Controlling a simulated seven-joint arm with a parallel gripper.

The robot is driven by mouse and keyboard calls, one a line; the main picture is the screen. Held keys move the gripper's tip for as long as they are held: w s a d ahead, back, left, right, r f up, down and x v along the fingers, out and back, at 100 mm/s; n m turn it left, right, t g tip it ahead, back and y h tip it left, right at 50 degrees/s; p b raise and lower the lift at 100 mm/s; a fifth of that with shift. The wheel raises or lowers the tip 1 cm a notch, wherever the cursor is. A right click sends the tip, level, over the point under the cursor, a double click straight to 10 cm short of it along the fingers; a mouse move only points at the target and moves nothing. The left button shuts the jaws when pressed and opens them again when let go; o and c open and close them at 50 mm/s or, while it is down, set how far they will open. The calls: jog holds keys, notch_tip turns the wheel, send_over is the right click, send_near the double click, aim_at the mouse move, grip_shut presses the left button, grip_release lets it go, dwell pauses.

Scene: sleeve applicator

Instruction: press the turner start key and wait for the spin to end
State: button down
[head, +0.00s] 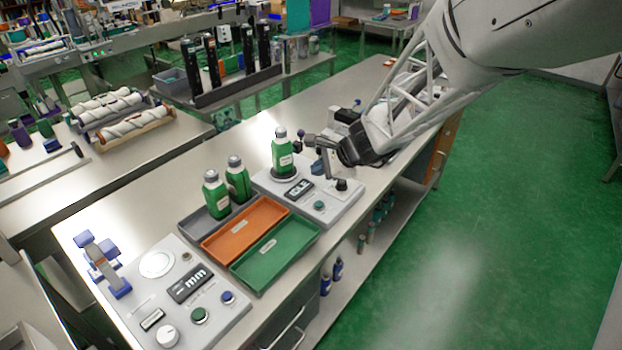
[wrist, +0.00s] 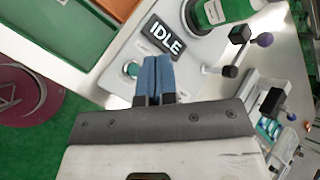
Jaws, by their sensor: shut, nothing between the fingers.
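The turner is a pale panel (head: 262,182) on the bench. A green bottle (head: 283,152) with a grey cap stands upright on its round plate; its lower part shows in the wrist view (wrist: 222,12). The turner's display (wrist: 167,38) reads IDLE. A green round key (head: 319,205) sits on the panel in front of the display; in the wrist view the key (wrist: 131,68) shows just left of my fingertips. My gripper (wrist: 153,58) is shut and empty, its blue fingers over the panel. Whether they touch it I cannot tell.
Orange (head: 246,230) and green (head: 275,246) trays lie left of the turner. Two green bottles (head: 238,180) stand in a grey tray behind them. Another panel (head: 225,318) with keys is at the near left. A purple-ended part (wrist: 264,39) rises close right of my fingers.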

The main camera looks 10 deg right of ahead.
aim_at(319, 204)
jog(key=shift+f, duration=4.15)
